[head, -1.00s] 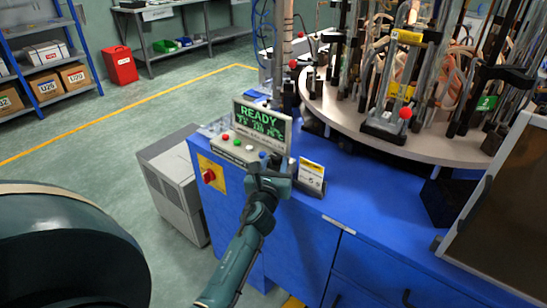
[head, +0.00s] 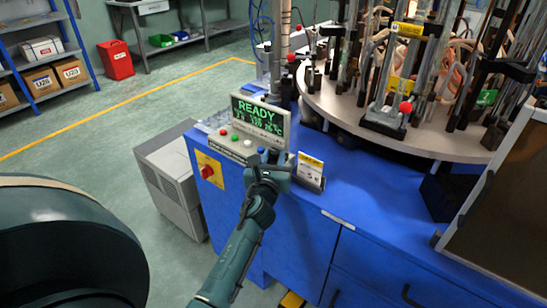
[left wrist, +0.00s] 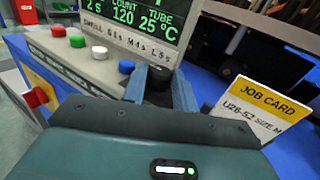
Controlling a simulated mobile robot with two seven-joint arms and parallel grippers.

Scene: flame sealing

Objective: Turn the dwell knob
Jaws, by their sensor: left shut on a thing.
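The dwell knob (left wrist: 158,82) is a dark round knob on the pale control panel, at the right end of a row of buttons. My left gripper (left wrist: 160,88) is shut on it, with one blue finger on each side. In the head view my left gripper (head: 270,158) reaches the panel from below and its hand hides most of the knob. The display (head: 259,118) above reads READY in green. In the left wrist view the display (left wrist: 130,20) shows 2 S, COUNT 120 and TUBE 25 °C, with a dwell line beneath. My right gripper is not in view.
Red, white and blue buttons (left wrist: 99,53) sit left of the knob. A red emergency knob (head: 207,171) is on the cabinet's yellow plate. A job card (head: 310,168) stands close right of my gripper. A round table (head: 345,110) with glass tubes stands behind.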

